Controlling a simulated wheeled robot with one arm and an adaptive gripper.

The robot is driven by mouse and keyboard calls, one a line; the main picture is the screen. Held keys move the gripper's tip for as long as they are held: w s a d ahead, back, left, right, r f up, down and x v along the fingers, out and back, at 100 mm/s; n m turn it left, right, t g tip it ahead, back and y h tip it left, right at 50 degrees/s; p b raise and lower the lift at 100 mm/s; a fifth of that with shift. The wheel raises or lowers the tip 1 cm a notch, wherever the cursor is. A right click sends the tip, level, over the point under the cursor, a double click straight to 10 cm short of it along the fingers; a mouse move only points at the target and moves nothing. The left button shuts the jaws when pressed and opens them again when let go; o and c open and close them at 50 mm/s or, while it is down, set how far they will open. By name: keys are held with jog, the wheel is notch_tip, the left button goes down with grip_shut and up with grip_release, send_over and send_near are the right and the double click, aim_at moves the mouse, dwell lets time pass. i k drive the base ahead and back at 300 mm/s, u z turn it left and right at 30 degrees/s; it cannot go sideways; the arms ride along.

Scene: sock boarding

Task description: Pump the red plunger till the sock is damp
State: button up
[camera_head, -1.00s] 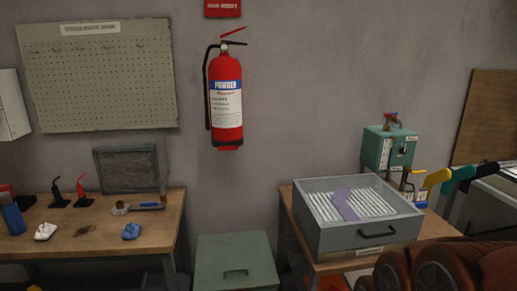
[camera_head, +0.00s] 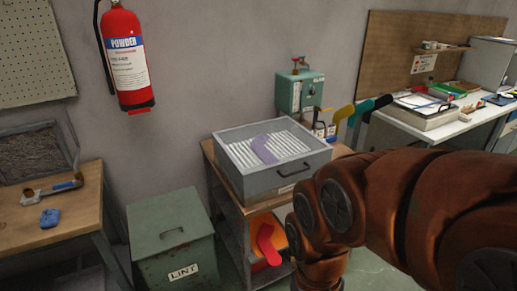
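A lavender sock (camera_head: 264,148) lies flat on the pale ribbed bed of a grey drawer-like tray (camera_head: 285,178), on a small wooden-topped stand. Whether the sock is damp cannot be told. Behind the tray stands a teal box (camera_head: 290,95) with small fittings on top. A small red part (camera_head: 297,59) sits up there and may be the plunger; it is too small to be sure. My rusty-orange arm fills the lower right, in front of the stand's right side.
Yellow, teal and black handles (camera_head: 345,112) rise right of the tray, behind my arm. An orange bin (camera_head: 286,218) with a red item sits under the stand. A green LINT bin (camera_head: 172,235) stands left. A white bench (camera_head: 455,122) is at right.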

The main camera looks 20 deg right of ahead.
aim_at(296, 59)
jog(key=z, duration=2)
jog(key=i, duration=2.55)
jog(key=u, duration=3.55)
jog(key=i, duration=0.25)
